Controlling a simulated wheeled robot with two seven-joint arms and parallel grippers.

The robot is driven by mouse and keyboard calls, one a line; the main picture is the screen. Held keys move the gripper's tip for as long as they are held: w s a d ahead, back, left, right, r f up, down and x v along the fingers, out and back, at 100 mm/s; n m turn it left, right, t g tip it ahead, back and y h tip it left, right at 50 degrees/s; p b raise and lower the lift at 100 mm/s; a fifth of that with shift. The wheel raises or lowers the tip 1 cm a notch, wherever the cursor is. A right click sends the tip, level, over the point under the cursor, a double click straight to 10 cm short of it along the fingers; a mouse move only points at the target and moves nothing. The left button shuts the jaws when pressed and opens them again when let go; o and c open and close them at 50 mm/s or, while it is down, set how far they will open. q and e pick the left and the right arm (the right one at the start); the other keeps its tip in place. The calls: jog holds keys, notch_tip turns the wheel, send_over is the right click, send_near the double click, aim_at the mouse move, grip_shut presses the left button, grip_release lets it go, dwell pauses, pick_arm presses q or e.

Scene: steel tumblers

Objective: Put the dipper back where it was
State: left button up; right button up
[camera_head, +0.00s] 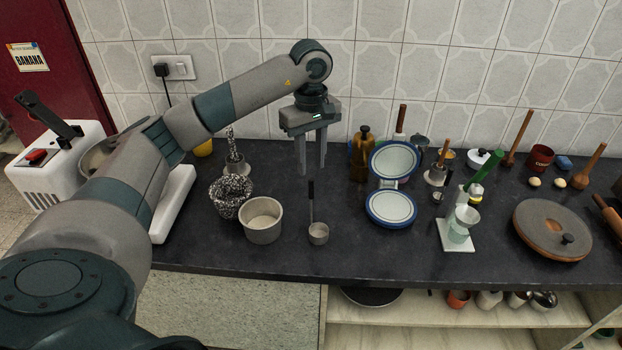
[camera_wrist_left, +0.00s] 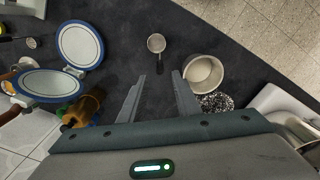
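The dipper is a small grey cup (camera_head: 318,234) with a thin upright handle, dark at its top. It stands on the dark counter, and it also shows in the left wrist view (camera_wrist_left: 156,43), with its handle pointing toward my fingers. My left gripper (camera_head: 312,170) hangs fingers-down above and behind the dipper's cup. My right gripper is not in view.
A grey pot (camera_head: 262,232) stands left of the dipper, beside a speckled bowl (camera_head: 230,208). A blue-rimmed folding piece (camera_head: 390,222) stands to the right. A brown bottle (camera_head: 361,160) stands behind it. Bare counter lies around the dipper, whose front edge is near.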

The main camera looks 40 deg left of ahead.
pick_arm(q)
jog(key=shift+r, duration=0.9)
